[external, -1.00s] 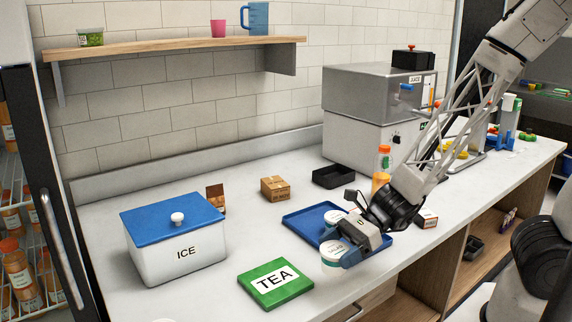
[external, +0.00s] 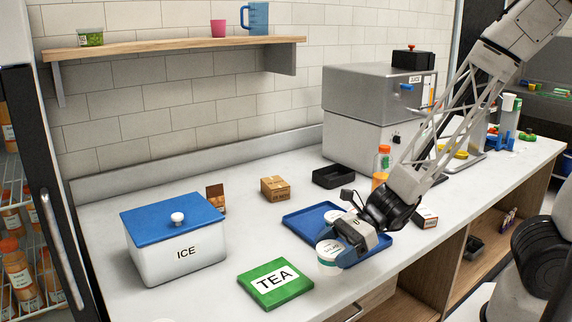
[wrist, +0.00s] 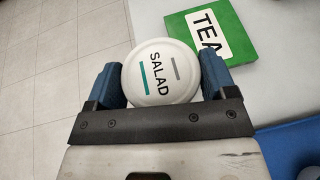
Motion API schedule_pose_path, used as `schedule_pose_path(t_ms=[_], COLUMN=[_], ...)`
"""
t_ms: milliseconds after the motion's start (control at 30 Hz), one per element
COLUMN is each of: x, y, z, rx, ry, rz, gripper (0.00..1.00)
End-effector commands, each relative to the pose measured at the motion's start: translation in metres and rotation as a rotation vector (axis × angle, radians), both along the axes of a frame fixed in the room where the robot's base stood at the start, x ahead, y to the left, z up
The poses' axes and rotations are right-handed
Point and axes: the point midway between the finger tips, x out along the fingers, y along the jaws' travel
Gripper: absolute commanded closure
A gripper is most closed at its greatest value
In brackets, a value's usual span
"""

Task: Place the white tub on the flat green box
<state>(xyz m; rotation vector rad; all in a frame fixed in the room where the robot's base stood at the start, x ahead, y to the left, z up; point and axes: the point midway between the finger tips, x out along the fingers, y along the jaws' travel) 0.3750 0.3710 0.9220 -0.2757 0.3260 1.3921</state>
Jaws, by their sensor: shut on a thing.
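The white tub (external: 328,258) has a lid marked SALAD, and the lid also shows in the wrist view (wrist: 160,72). My gripper (external: 344,252) is shut on the tub, with one blue finger on each side of it in the wrist view (wrist: 163,82). The tub is at the front left of the blue tray; I cannot tell how far it is above the counter. The flat green box (external: 276,282) marked TEA lies on the counter left of the tub, with nothing on it. It also shows beyond the tub in the wrist view (wrist: 238,30).
The blue tray (external: 303,222) holds another white tub, partly hidden behind my gripper. A white ICE box (external: 176,250) with a blue lid stands left of the green box. A brown carton (external: 275,189) sits farther back. Bare counter lies between the tub and the green box.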

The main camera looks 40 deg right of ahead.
Motion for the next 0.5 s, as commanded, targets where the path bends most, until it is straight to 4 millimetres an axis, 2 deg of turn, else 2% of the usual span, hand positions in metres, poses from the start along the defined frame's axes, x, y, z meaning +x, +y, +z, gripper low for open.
schedule_pose_path(t_ms=[500], x=[0.054], y=[0.054], z=[-0.008], rx=[0.0], ry=[0.0], rz=[0.001], gripper=[0.5])
